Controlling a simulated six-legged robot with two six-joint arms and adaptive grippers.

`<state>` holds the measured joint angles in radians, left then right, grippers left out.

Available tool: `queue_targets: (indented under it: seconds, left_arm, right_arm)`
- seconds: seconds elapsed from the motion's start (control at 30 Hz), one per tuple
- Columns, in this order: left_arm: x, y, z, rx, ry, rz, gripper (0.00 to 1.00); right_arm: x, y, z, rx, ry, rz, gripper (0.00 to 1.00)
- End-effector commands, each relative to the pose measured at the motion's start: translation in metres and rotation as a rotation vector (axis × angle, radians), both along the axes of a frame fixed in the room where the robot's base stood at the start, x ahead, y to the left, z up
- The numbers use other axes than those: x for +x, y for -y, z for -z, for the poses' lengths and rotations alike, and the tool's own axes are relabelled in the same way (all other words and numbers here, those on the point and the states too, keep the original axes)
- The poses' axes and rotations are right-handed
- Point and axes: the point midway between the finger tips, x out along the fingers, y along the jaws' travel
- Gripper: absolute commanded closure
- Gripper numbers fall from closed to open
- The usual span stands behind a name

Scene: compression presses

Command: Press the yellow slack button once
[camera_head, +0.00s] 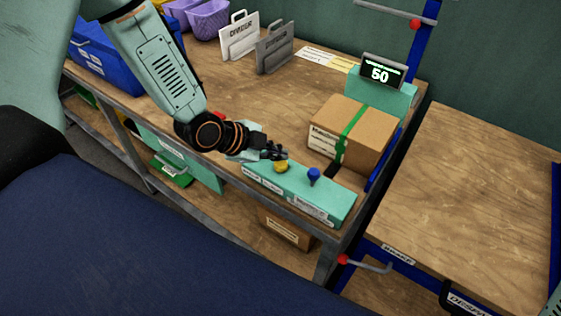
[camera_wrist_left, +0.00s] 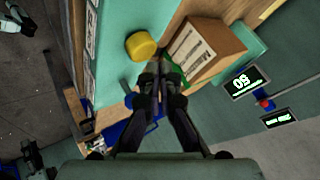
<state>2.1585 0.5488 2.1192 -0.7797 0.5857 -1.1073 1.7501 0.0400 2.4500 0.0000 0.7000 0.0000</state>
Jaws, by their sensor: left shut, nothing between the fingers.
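The yellow button (camera_head: 281,167) sits on a teal control panel (camera_head: 335,203) at the front edge of the wooden bench. My left gripper (camera_head: 279,154) is shut and empty, with its tips just above and beside the yellow button in the head view. In the left wrist view the yellow button (camera_wrist_left: 141,46) is to the left of and beyond the shut fingertips (camera_wrist_left: 157,70). I cannot tell whether they touch it. A blue button (camera_head: 314,175) stands to the right on the same panel.
A cardboard box (camera_head: 352,132) with a green strap stands behind the panel. A teal display unit (camera_head: 381,75) reads 50. Two file dividers (camera_head: 239,36), a blue bin (camera_head: 105,60) and purple baskets (camera_head: 208,19) stand further back. Another wooden table (camera_head: 480,190) is at the right.

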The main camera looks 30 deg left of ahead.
Motion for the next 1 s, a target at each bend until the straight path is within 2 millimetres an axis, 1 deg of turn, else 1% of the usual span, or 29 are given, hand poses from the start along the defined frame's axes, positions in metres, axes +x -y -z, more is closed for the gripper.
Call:
queue_targets:
  seconds: [0.23,0.5,1.0]
  left_arm:
    - [0.0000,0.0000,0.0004,0.000,0.000,0.000,1.00]
    - [-0.0005,0.0007,0.0081,0.000,0.000,0.000,1.00]
    - [-0.0005,0.0009,0.0094,0.000,0.000,0.000,1.00]
  right_arm:
    - [0.0000,0.0000,0.0002,0.000,0.000,0.000,0.60]
    - [0.0000,0.0000,0.0036,0.000,0.000,0.000,0.60]
    - [0.0000,0.0000,0.0043,0.000,0.000,0.000,0.60]
